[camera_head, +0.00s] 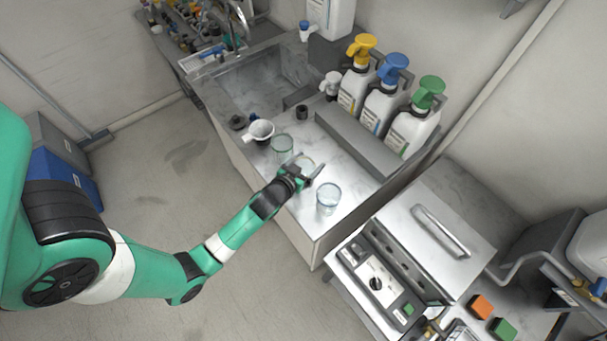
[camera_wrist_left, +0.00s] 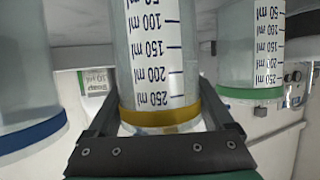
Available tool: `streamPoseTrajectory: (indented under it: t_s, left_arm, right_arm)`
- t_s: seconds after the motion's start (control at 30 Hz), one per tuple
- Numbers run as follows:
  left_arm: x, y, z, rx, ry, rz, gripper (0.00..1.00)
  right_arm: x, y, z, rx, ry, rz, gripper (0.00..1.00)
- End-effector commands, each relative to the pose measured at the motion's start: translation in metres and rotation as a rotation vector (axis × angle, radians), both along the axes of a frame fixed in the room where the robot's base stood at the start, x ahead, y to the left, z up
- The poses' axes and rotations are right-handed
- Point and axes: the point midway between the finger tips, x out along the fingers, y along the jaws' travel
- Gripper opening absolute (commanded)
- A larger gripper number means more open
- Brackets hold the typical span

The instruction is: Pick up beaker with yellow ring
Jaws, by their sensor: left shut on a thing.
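The beaker with the yellow ring (camera_wrist_left: 158,60) stands between the fingers of my left gripper (camera_wrist_left: 160,98) in the left wrist view. Its yellow band is just in front of the gripper palm, and its printed scale appears upside down. In the head view my left gripper (camera_head: 302,171) is over the white counter, shut on this beaker (camera_head: 306,162), which is largely hidden by the fingers. I cannot tell whether the beaker touches the counter. My right gripper is not in view.
A white funnel-like vessel (camera_head: 260,131) is near the sink (camera_head: 262,82). Pump bottles (camera_head: 382,105) line a grey ledge behind. A metal-lidded device (camera_head: 425,240) stands at right.

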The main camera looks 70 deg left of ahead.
Motion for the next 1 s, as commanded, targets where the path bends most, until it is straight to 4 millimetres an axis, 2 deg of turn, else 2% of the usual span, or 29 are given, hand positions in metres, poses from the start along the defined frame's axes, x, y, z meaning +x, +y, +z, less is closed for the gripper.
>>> streamPoseTrajectory:
  t_s: [0.27,0.37,0.6,0.7,0.8,1.0]
  left_arm:
    - [0.000,0.000,0.007,0.001,-0.002,0.000,0.33]
    - [0.000,0.000,0.025,0.001,-0.003,0.000,0.33]
    - [0.001,0.000,0.080,0.002,-0.003,-0.001,0.33]
    - [0.000,0.000,0.094,0.001,-0.002,0.000,0.33]
    - [0.000,0.000,0.100,0.000,0.000,-0.001,0.33]
    - [0.000,0.000,0.100,0.000,0.001,-0.001,0.33]
  right_arm:
    - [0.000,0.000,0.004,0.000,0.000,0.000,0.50]
    - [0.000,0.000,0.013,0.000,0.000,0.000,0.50]
    - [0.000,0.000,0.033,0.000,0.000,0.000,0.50]
    - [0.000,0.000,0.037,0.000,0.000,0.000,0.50]
    - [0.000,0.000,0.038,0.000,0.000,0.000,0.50]
    - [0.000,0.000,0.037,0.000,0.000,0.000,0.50]
